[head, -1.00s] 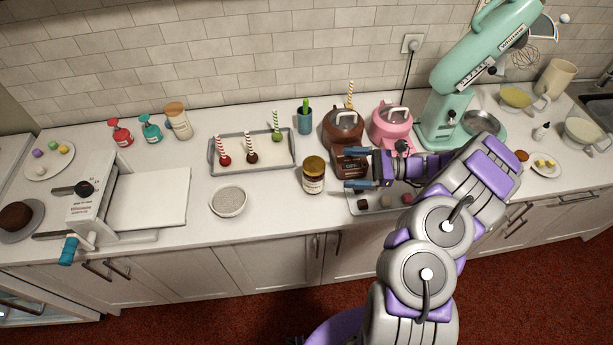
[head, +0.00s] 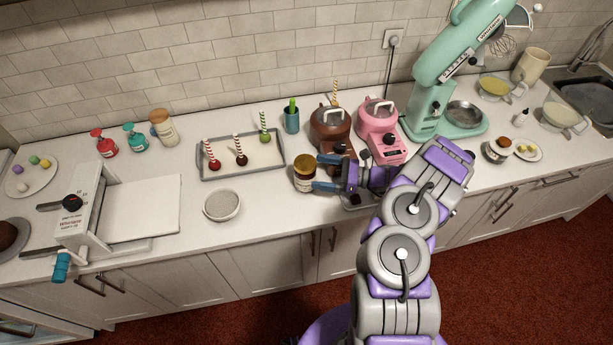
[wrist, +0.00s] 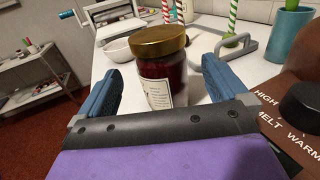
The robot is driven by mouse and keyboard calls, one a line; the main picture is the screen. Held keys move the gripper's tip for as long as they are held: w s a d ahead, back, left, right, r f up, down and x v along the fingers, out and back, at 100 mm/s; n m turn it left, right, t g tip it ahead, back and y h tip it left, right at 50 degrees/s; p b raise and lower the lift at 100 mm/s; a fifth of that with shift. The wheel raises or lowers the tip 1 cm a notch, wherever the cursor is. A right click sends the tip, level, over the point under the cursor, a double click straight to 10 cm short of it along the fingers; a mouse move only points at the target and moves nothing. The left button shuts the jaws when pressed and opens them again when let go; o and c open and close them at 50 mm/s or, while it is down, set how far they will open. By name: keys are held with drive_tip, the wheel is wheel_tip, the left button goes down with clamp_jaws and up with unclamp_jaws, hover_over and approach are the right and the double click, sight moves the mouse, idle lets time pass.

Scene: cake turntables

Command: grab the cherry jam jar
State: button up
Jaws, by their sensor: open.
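The cherry jam jar (head: 304,174) has a gold lid, dark red contents and a pale label. It stands upright on the white counter, right of the white bowl. In the wrist view the jar (wrist: 164,72) stands ahead, between the two blue fingers in the picture. My gripper (head: 324,174) is open, with its blue fingertips at the jar's right side in the head view. In the wrist view my gripper (wrist: 158,85) shows a finger on each side of the jar, with gaps. I cannot tell how far the fingertips reach around it.
A brown melting pot (head: 332,126) stands close behind my gripper, with a pink one (head: 380,125) beside it. A tray with cake pops (head: 208,176) lies behind left of the jar. A white bowl (head: 222,205) stands left. The counter just in front of the jar is clear.

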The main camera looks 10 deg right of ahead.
sight(313, 171)
drive_tip(key=x, duration=0.3)
drive_tip(key=shift+a, duration=0.1)
drive_tip(key=shift+w+a, duration=0.2)
drive_tip(key=shift+w, duration=0.05)
drive_tip(key=x, duration=0.3)
drive_tip(key=shift+w+a+b, duration=0.1)
drive_tip(key=shift+a+b, duration=0.15)
drive_tip(key=shift+b, duration=0.1)
drive_tip(key=shift+a, duration=0.35)
drive_tip(key=shift+d, duration=0.55)
drive_tip(key=c, duration=0.8)
drive_tip(key=shift+a, duration=0.35)
drive_tip(key=c, duration=0.5)
drive_tip(key=shift+c, duration=1.3)
